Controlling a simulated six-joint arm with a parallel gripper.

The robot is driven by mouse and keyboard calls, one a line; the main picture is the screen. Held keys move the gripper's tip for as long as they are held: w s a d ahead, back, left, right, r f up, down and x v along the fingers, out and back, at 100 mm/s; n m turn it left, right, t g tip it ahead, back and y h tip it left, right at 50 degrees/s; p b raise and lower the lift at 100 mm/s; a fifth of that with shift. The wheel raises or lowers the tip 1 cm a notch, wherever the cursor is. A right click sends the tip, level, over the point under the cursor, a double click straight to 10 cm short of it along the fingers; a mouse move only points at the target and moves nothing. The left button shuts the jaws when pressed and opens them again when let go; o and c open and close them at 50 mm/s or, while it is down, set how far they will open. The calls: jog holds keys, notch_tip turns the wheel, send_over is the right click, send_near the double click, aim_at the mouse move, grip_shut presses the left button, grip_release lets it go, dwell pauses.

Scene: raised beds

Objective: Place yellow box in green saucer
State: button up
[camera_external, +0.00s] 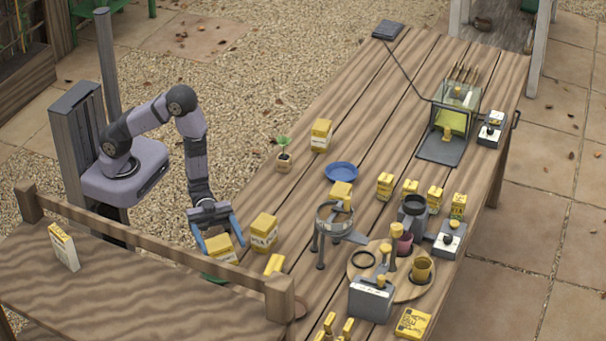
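My gripper (221,243) points down at the near left edge of the table, with its blue fingers on either side of a yellow box (221,250). I cannot tell whether the fingers press on this box or stand just clear of it. A green saucer (216,279) shows only as a thin rim below the box; the bench rail hides most of it. The box is over or in the saucer; which one is hidden. Another yellow box (264,232) stands just to the right of my gripper.
A wooden rail (150,243) runs in front of the saucer. A blue plate (341,172), a potted seedling (284,155) and a grey ring stand (335,220) are nearby. A round wooden board (352,272) with cups lies right.

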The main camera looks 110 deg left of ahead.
jog(key=shift+s+f, duration=0.1)
jog(key=shift+f, duration=0.45)
jog(key=shift+r+p, duration=0.5)
jog(key=shift+p, duration=0.2)
jog(key=b+v, duration=0.1)
jog(key=v, duration=0.4)
jog(key=b+v, duration=0.1)
jog(key=v, duration=0.5)
jog(key=shift+s+a+r, duration=0.1)
jog(key=shift+a+r, duration=0.1)
jog(key=shift+a, duration=0.15)
jog(key=shift+r, duration=0.1)
